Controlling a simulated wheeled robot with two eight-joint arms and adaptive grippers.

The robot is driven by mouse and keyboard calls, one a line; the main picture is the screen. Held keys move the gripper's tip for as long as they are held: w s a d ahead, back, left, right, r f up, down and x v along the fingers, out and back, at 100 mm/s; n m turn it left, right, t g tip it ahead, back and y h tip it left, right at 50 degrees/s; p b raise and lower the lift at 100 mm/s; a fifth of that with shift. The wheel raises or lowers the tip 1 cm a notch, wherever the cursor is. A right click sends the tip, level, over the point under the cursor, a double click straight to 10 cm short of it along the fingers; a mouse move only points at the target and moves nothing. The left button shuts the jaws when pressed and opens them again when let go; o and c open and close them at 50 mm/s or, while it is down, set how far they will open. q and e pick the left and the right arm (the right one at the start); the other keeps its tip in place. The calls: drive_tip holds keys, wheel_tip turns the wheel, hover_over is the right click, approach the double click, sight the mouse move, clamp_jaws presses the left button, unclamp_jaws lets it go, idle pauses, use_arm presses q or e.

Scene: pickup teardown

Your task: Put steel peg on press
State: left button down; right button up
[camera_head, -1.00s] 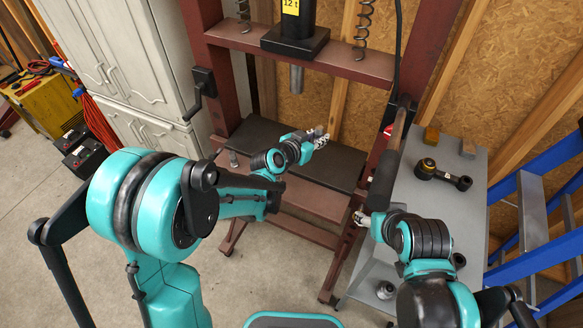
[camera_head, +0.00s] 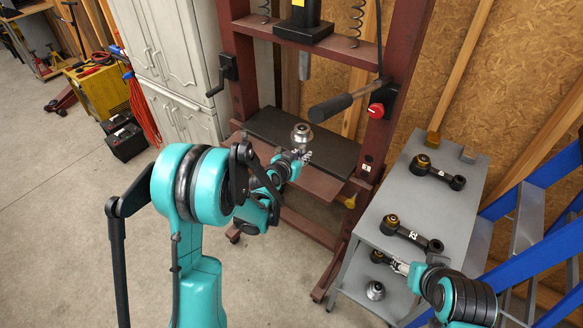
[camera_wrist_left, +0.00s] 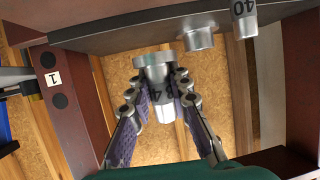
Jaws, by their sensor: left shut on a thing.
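My left gripper (camera_head: 300,154) is shut on a steel peg (camera_head: 302,134), which stands up out of the fingers over the dark press bed (camera_head: 265,128). In the left wrist view the peg (camera_wrist_left: 155,72) sits between both fingers, with a wide rim and a partly legible number on its side. The press (camera_head: 376,135) is a dark red frame with a steel ram (camera_head: 304,66) hanging above the bed. I cannot tell whether the peg touches the bed. My right gripper (camera_head: 398,266) is at the grey table, its finger opening too small to judge.
The grey table (camera_head: 410,190) holds two black link arms (camera_head: 438,172), (camera_head: 412,233) and a round steel part (camera_head: 375,290). A press lever (camera_head: 340,104) sticks out left. In the wrist view a steel cylinder (camera_wrist_left: 200,39) and a piece marked 40 (camera_wrist_left: 245,20) show.

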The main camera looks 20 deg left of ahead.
use_arm(q)
drive_tip(key=a+f, duration=0.1)
drive_tip(key=w+a+f, duration=0.1)
drive_tip(key=w+a+f+b, duration=0.1)
drive_tip(key=a, duration=0.1)
drive_tip(key=shift+w+a, duration=0.1)
drive_tip(key=shift+f+b, duration=1.05)
drive_tip(key=shift+f, duration=0.85)
drive_tip(key=shift+f, duration=0.1)
drive_tip(key=c, duration=1.4)
unclamp_jaws()
